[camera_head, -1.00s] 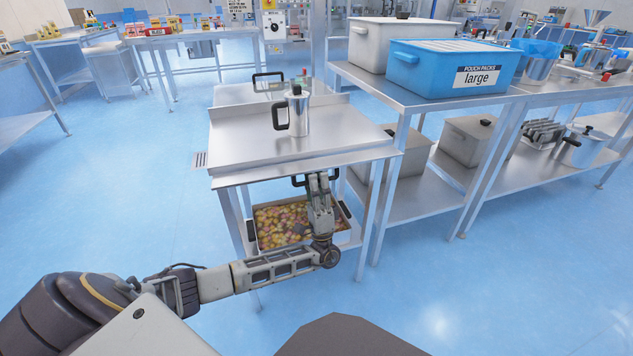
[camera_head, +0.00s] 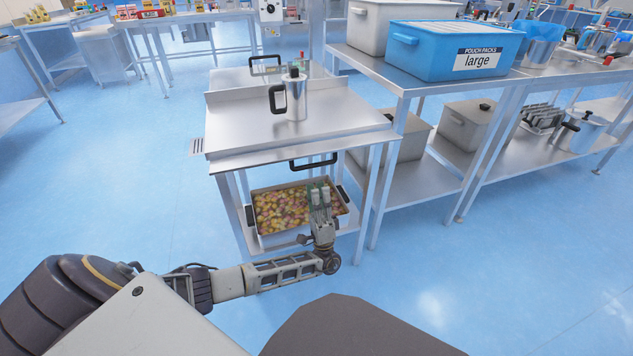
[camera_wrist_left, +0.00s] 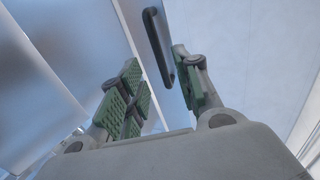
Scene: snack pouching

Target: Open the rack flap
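The steel rack (camera_head: 335,112) stands mid-view. Its flap (camera_head: 270,156) appears as a raised panel along the front, just under the top, with a black handle (camera_head: 313,164) hanging below its edge. The shelf space below is exposed. My left gripper (camera_head: 319,187) is just below the handle, apart from it, in front of the tray. In the left wrist view, the fingers of my left gripper (camera_wrist_left: 160,86) are spread and empty, and the black handle (camera_wrist_left: 158,46) shows beyond them. My right gripper is not in view.
A tray (camera_head: 283,239) of colourful snacks sits on the rack's lower shelf behind my left gripper. A steel canister (camera_head: 296,97) stands on top. A steel shelf unit (camera_head: 425,95) with a blue bin (camera_head: 440,48) stands close on the right. The floor on the left is clear.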

